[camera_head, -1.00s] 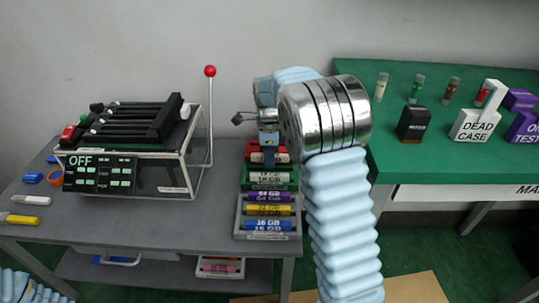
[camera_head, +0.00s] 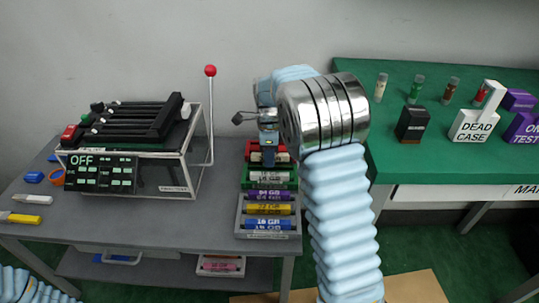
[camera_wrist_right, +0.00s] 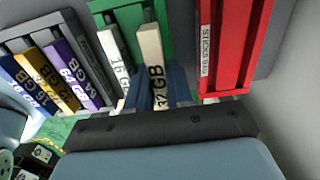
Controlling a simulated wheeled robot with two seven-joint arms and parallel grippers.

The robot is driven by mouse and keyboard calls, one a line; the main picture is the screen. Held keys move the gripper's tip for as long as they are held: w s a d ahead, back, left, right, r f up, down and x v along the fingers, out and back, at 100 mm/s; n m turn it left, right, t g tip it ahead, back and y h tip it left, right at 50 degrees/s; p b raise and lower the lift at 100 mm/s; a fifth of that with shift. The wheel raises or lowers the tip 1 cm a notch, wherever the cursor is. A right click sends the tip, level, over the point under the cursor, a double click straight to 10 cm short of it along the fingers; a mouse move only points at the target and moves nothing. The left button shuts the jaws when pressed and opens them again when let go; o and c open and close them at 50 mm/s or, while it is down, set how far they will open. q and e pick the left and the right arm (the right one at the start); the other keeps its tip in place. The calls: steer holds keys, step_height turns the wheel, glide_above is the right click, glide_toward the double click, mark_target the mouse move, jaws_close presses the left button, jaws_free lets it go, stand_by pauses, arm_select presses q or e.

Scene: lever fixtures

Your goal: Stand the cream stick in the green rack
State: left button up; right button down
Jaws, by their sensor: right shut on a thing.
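My right gripper (camera_head: 268,157) points down over the green rack on the grey table. In the right wrist view its blue fingers (camera_wrist_right: 161,88) are shut on the cream stick (camera_wrist_right: 151,48), marked 32 GB. The stick's far end is at the green rack (camera_wrist_right: 127,18), beside a white 16 GB stick (camera_wrist_right: 112,50) in it. I cannot tell whether the cream stick touches the rack's bottom. My left gripper is not in view.
A red rack (camera_wrist_right: 233,35) stands close beside the green one. A grey rack (camera_head: 239,215) with purple, yellow and blue sticks is on the other side. A lever fixture (camera_head: 130,150) reading OFF stands to the left. A green bench (camera_head: 390,150) is at the right.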

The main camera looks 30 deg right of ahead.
steer(key=shift+f+b, duration=0.4)
steer(key=shift+f, duration=0.7)
steer(key=c, duration=0.9)
jaws_free()
step_height(320, 180, up, 14)
steer(key=shift+f+p, duration=0.1)
steer(key=shift+p, duration=0.55)
